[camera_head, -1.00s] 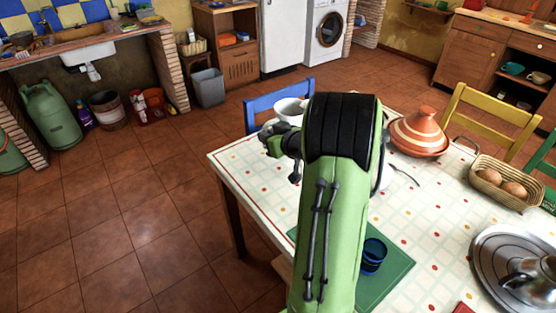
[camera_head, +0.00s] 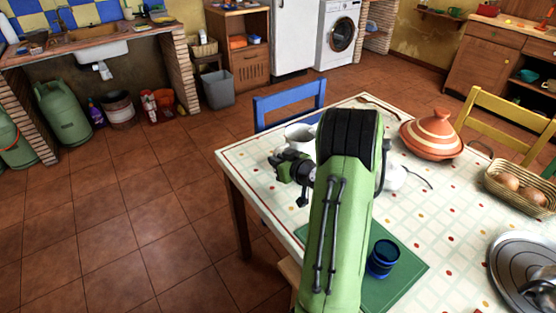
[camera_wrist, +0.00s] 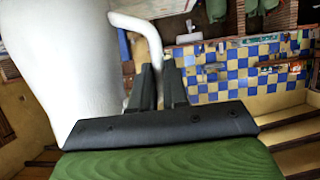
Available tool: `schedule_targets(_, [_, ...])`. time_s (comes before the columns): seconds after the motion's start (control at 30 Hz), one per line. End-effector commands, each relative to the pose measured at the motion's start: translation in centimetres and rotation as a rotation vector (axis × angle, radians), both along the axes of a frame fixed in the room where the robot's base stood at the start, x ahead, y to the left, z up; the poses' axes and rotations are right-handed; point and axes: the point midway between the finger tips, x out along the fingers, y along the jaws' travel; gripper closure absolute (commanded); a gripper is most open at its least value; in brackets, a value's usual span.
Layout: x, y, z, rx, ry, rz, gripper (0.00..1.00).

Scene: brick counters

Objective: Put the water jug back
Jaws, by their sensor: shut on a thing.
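The white water jug (camera_wrist: 70,70) fills the left of the wrist view, with its curved handle (camera_wrist: 152,35) on the right side of its body. My gripper (camera_wrist: 158,78) is shut on the handle. In the head view the jug's pale round rim (camera_head: 299,134) shows just left of my green arm, over the far left part of the table (camera_head: 262,178). My arm hides the fingers and much of the jug there. I cannot tell whether the jug's base touches the table.
A striped tagine (camera_head: 431,136), an egg basket (camera_head: 520,190), a blue cup (camera_head: 382,258) on a green mat (camera_head: 405,282) and a metal tray (camera_head: 515,260) are on the table. A blue chair (camera_head: 290,103) stands behind it. The tiled floor (camera_head: 140,215) at left is clear.

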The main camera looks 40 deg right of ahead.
Motion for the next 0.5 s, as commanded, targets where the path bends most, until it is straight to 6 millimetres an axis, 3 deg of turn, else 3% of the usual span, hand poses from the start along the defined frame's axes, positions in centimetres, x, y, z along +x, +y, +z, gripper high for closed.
schedule_targets(0.03, [0.01,0.01,-0.11,0.0,0.0,0.0,0.83])
schedule_targets(0.2, [0.01,0.01,-0.04,0.0,0.0,0.0,0.6])
schedule_targets(0.5, [0.01,0.01,0.25,0.0,0.0,0.0,0.6])
